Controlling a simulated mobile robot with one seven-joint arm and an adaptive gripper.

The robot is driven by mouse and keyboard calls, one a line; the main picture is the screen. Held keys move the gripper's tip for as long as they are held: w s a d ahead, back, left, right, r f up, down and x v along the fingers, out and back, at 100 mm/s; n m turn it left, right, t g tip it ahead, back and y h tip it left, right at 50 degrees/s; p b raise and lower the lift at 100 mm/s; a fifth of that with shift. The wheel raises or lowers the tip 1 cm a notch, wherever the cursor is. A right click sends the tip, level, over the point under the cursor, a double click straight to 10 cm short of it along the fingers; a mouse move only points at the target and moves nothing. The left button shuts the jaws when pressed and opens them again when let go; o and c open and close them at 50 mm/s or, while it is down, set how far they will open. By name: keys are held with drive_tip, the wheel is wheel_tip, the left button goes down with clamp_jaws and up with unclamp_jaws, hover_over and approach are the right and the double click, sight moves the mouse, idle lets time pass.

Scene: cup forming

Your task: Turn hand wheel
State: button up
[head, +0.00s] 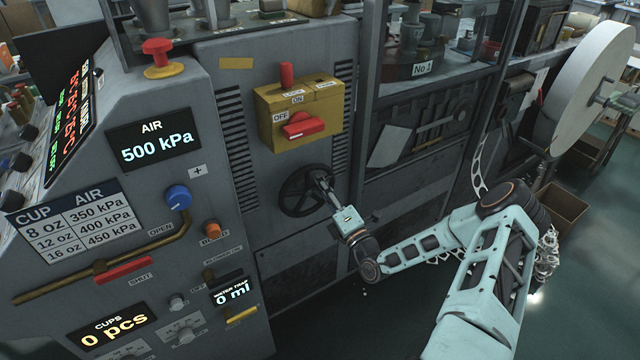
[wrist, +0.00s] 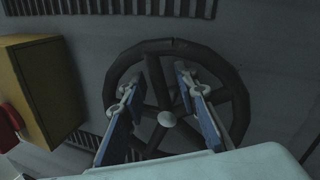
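The black hand wheel (head: 304,191) is mounted on the grey machine panel, below the yellow switch box. My gripper (head: 322,184) reaches to it from the right, in front of its right half. In the wrist view the spoked wheel (wrist: 166,43) fills the middle, with its pale hub (wrist: 167,119) at the centre. My gripper (wrist: 155,85) is open there, with its two blue-padded fingers apart on either side of a spoke and the hub. I cannot tell whether the fingers touch the wheel.
The yellow box (head: 300,112) with a red switch (head: 303,126) sits above the wheel; it also shows at the left of the wrist view (wrist: 40,90). The control console (head: 140,220) stands to the left, with an AIR display (head: 154,143) reading 500 kPa. A blue knob (head: 178,197) sticks out there.

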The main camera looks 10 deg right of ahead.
drive_tip(key=v, duration=1.2)
